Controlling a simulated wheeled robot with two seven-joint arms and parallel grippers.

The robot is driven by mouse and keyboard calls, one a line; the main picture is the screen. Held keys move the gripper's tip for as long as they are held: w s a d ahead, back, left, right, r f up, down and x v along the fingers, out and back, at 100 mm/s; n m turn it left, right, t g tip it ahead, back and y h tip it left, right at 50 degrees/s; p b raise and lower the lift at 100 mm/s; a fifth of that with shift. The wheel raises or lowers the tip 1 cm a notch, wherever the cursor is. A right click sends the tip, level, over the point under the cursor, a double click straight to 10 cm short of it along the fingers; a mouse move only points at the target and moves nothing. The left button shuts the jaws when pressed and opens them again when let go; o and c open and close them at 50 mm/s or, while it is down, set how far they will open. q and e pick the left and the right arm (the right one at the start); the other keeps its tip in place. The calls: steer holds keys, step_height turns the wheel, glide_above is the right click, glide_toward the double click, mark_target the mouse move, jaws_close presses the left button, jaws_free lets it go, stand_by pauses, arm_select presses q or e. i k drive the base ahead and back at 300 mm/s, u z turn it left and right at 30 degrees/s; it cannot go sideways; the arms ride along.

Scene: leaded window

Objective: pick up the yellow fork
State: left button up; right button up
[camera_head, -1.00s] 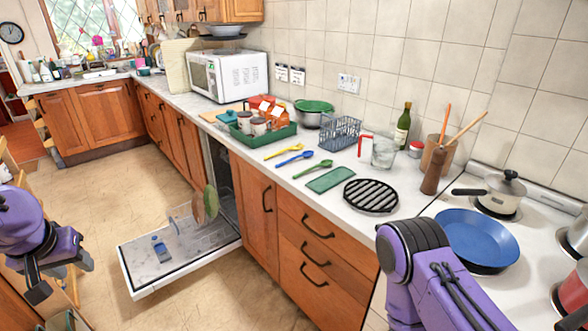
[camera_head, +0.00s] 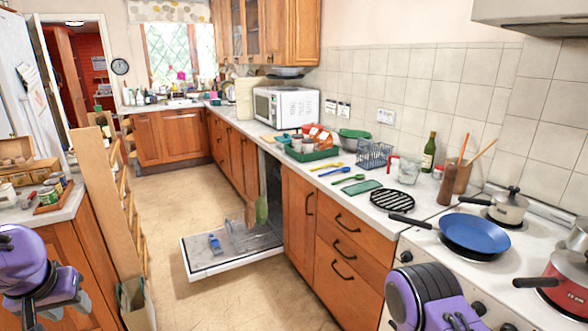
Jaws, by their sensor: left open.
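The yellow fork (camera_head: 326,167) lies flat on the white counter. It is in front of the green tray and left of a blue utensil (camera_head: 334,172) and a green spoon (camera_head: 348,179). My left gripper (camera_head: 42,302) is at the lower left of the head view, over the floor side, far from the fork. It is open, and I see nothing in it. Of my right arm (camera_head: 436,302), only a purple and black link shows at the bottom right; its gripper is out of view.
A green tray (camera_head: 312,155) with jars and a wire basket (camera_head: 374,155) stand behind the utensils. A green cloth (camera_head: 362,187) and black trivet (camera_head: 392,199) lie to the right. The open dishwasher door (camera_head: 208,266) juts over the floor. A blue pan (camera_head: 474,235) sits on the stove.

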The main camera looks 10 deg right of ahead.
mark_target(339, 164)
steer(key=u, duration=0.3)
steer(key=i, duration=3.4)
steer(key=z, duration=3.2)
steer(key=i, duration=0.5)
steer(key=u, duration=0.05)
